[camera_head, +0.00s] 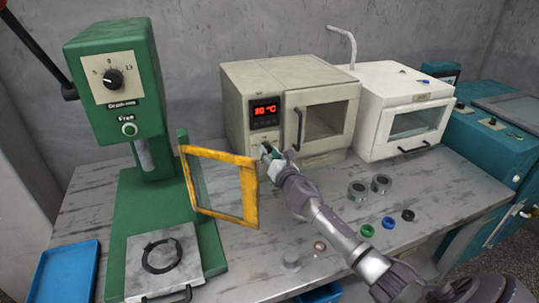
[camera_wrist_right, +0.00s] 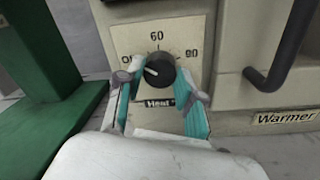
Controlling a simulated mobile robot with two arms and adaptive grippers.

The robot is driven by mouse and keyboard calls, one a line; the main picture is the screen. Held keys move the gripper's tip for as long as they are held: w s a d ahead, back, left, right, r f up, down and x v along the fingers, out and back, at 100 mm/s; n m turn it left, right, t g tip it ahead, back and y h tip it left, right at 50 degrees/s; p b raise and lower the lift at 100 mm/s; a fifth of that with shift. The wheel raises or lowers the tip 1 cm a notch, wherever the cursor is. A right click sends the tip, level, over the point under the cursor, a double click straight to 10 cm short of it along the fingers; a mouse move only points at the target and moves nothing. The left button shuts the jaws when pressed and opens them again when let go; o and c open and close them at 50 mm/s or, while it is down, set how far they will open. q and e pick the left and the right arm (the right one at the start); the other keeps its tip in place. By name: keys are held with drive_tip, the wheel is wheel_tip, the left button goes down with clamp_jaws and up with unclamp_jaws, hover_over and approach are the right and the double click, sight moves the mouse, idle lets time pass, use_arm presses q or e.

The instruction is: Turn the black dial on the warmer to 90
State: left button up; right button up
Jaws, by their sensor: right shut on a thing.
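The warmer (camera_head: 258,89) is a beige box oven with a red display (camera_head: 264,109). In the wrist view its black dial (camera_wrist_right: 159,70) sits on a beige scale plate with 60 at the top and 90 at the right. The dial's white mark points to the left, well away from 90. A "Heat" label is below the dial. My right gripper (camera_wrist_right: 160,86) is shut on the dial, one teal-padded finger on each side. In the head view the right gripper (camera_head: 269,153) hides most of the dial. My left gripper is not in view.
A green press (camera_head: 118,85) with its own dial (camera_head: 113,78) stands at left, with a yellow-framed guard (camera_head: 250,196) near my right arm. The warmer's door handle (camera_wrist_right: 285,50) is right of the dial. A white oven (camera_head: 380,110) and small metal cups (camera_head: 357,191) are to the right.

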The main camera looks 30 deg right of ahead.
drive_tip(key=m+h, duration=0.1)
drive_tip(key=m, duration=2.5)
drive_tip(key=shift+a+f+h+p, duration=0.1)
drive_tip(key=shift+f+h+p, duration=0.05)
drive_tip(key=shift+h+p, duration=0.25)
drive_tip(key=o, duration=1.2)
drive_tip(key=shift+c, duration=0.2)
drive_tip(key=v, duration=1.2)
